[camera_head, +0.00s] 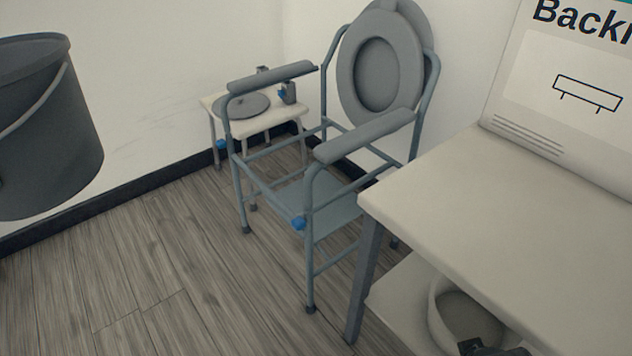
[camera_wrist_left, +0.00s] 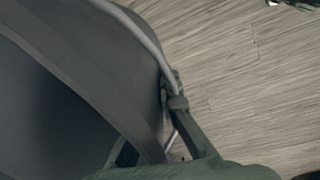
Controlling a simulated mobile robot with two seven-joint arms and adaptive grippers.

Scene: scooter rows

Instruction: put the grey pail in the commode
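The grey pail (camera_head: 45,125) hangs in the air, large and close, at the left edge of the head view. It looks upright, with a light wire handle across its side. In the left wrist view the pail (camera_wrist_left: 60,100) fills the left half, and my left gripper (camera_wrist_left: 160,138) is closed at its rim near the handle joint. The commode (camera_head: 315,165) stands in the corner, apart from the pail. Its seat (camera_head: 352,78) is tipped up, leaving the tube frame open above a blue-grey panel. A dark part at the bottom edge (camera_head: 490,349) may be my right gripper; its fingers are unclear.
A white table (camera_head: 530,200) stands right of the commode, bearing a sign panel (camera_head: 560,90). A pale round bowl (camera_head: 437,315) sits on its lower shelf. A small white stool (camera_head: 258,123) with a grey disc (camera_head: 243,105) stands behind the commode. The wooden floor at left is clear.

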